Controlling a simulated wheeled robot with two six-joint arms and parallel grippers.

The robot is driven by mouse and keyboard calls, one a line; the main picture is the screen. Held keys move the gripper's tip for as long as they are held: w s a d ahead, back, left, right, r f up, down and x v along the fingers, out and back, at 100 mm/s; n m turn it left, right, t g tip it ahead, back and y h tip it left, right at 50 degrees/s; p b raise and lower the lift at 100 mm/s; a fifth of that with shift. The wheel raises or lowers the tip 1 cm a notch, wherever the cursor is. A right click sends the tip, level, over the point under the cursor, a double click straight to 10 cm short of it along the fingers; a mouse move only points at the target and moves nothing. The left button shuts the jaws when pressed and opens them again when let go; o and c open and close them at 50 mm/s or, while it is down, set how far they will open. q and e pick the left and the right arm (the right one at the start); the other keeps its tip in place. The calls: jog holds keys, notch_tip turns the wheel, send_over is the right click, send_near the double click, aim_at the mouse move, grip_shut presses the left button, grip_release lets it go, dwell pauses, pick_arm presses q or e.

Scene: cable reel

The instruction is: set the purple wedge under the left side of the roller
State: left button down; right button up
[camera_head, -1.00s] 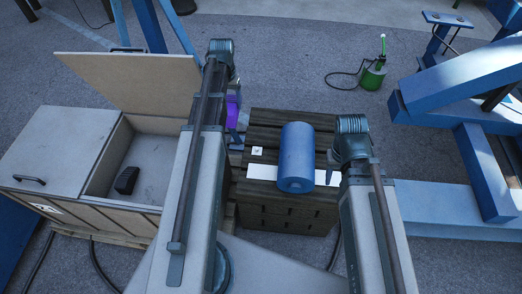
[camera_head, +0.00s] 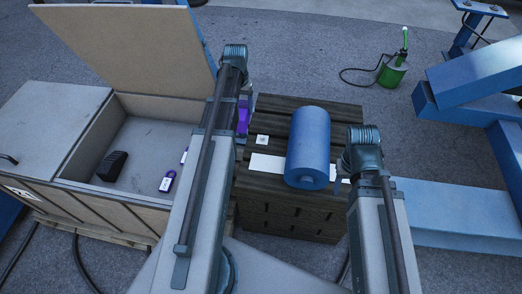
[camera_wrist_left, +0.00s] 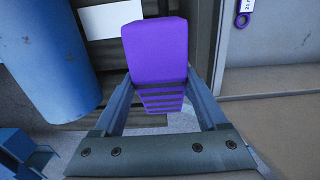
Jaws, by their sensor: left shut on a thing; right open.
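The purple wedge (camera_head: 243,116) is held in my left gripper (camera_head: 242,124), left of the stack of dark wooden planks. In the left wrist view the wedge (camera_wrist_left: 155,45) sits between both fingers of the left gripper (camera_wrist_left: 165,92), with dark ridges on its lower part. The blue roller (camera_head: 308,145) lies on the plank stack (camera_head: 275,110), to the right of the wedge and apart from it. The roller also shows in the left wrist view (camera_wrist_left: 48,50). My right gripper (camera_head: 343,168) is open at the roller's right side; its fingers are mostly hidden.
A white strip (camera_head: 266,165) and small white marker (camera_head: 262,140) lie on the planks. An open wooden crate (camera_head: 115,208) at left holds a black block (camera_head: 112,165) and a purple tag (camera_head: 167,182). A green bottle (camera_head: 393,72) and blue beams (camera_head: 480,80) stand right.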

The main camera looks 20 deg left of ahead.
pick_arm(q)
notch_tip(320, 180, down, 12)
jog(key=b, duration=0.9)
jog(key=s+d+r+m+p, duration=0.1)
jog(key=d+m, duration=0.8)
jog(key=m, duration=0.9)
jog(key=s+r, duration=0.1)
jog(key=s, duration=0.1)
jog(key=shift+s+d+r+p, duration=0.25)
jog(key=shift+s+p, duration=0.15)
pick_arm(e)
notch_tip(320, 180, down, 9)
jog(key=shift+f, duration=0.2)
pick_arm(q)
jog(key=shift+f, duration=0.15)
pick_arm(e)
jog(key=shift+f, duration=0.2)
pick_arm(q)
notch_tip(320, 180, down, 8)
jog(key=b, duration=0.8)
jog(key=shift+f+b, duration=0.15)
jog(key=shift+b, duration=0.2)
jog(key=shift+w+d, duration=0.1)
jog(key=shift+d, duration=0.15)
jog(key=shift+w+d, duration=0.2)
jog(key=shift+d, duration=0.55)
jog(key=shift+w+d, duration=0.2)
jog(key=shift+d, duration=0.55)
pick_arm(e)
notch_tip(320, 180, down, 8)
